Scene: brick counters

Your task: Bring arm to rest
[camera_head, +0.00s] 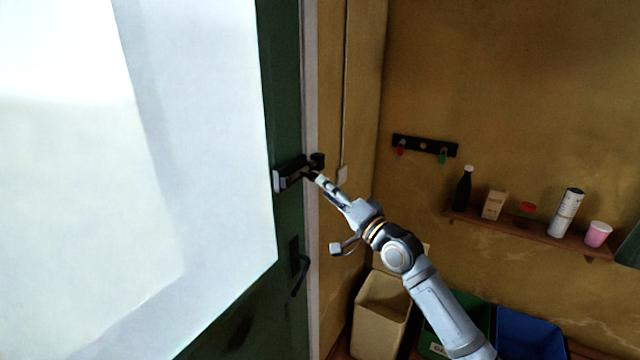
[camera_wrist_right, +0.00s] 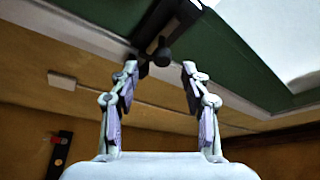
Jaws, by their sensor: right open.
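My right gripper (camera_head: 318,178) is at the end of my right arm, which comes in from the lower right in the head view. It is close to a dark latch (camera_head: 292,173) on the green door (camera_head: 287,215). In the right wrist view my right gripper (camera_wrist_right: 160,75) has its two fingers apart with nothing between them. The latch's dark knob (camera_wrist_right: 161,54) shows just beyond the fingertips; I cannot tell whether they touch it. My left gripper is in neither view.
A door handle (camera_head: 299,270) sits below the latch. A shelf (camera_head: 530,231) on the right holds a dark bottle (camera_head: 463,190), a carton (camera_head: 493,205), a can (camera_head: 566,212) and a pink cup (camera_head: 597,234). A beige bin (camera_head: 379,312) and a blue bin (camera_head: 530,335) stand below.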

